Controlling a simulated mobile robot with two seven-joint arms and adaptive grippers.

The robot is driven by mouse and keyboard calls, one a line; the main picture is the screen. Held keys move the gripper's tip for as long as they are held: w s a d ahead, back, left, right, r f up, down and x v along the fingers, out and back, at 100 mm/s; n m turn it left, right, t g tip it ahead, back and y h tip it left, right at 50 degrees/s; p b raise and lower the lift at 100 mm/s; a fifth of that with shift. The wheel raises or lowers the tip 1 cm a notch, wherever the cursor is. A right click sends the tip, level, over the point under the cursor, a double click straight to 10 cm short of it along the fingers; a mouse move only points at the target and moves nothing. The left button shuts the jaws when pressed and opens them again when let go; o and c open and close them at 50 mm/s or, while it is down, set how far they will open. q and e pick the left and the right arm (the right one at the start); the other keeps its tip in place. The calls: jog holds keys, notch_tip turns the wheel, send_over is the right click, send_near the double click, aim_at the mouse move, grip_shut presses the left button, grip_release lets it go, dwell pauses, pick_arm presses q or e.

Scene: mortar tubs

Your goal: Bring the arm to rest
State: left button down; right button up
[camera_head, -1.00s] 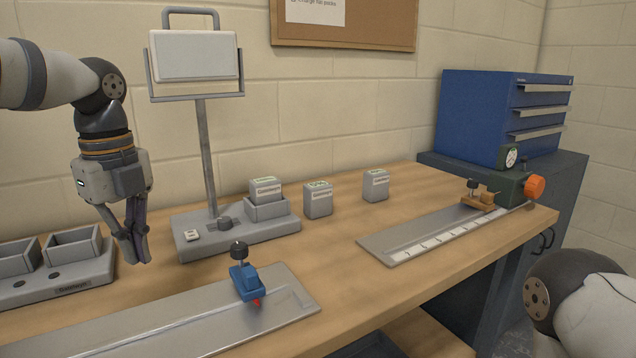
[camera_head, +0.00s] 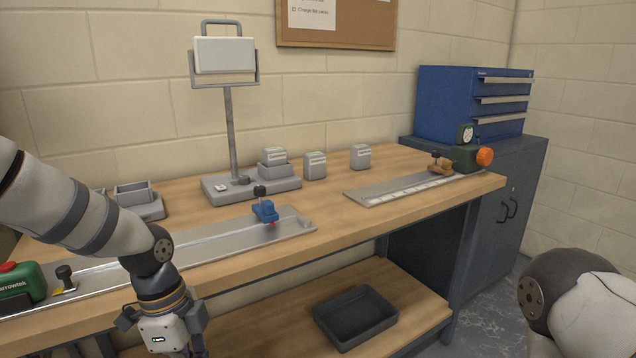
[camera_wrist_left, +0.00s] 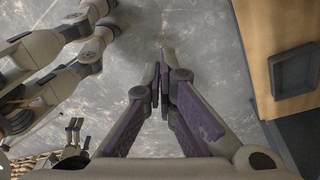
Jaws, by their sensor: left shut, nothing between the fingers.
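My left arm (camera_head: 80,215) comes in from the left in the head view and hangs down in front of the bench. The body of my left gripper shows at the bottom edge there, with its fingers out of sight. In the left wrist view my left gripper (camera_wrist_left: 165,88) points down at the grey floor, with its fingers together and nothing between them. Part of my right arm (camera_head: 570,300) shows at the lower right of the head view. My right gripper cannot be made out in the head view.
The wooden bench (camera_head: 345,225) stands behind my left arm, with a lamp (camera_head: 225,55), metal rails and several small grey blocks on it. A dark tray (camera_head: 355,318) lies on the lower shelf, and it also shows in the wrist view (camera_wrist_left: 294,72). A blue drawer cabinet (camera_head: 445,105) stands at the right.

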pick_arm(q)
jog(key=s+d+f+n, duration=0.3)
jog(key=s+f+n, duration=0.3)
jog(key=s+f, duration=0.5)
jog(key=s+a+f+n+y, duration=0.1)
jog(key=s+a+f+n, duration=0.2)
jog(key=s+n, duration=0.3)
jog(key=s+a+f+n+y, duration=0.1)
jog(key=s+a+f+n, duration=0.2)
jog(key=s, duration=1.2)
jog(key=n, duration=0.3)
jog(key=shift+s+a, duration=0.15)
jog(key=shift+a, duration=0.05)
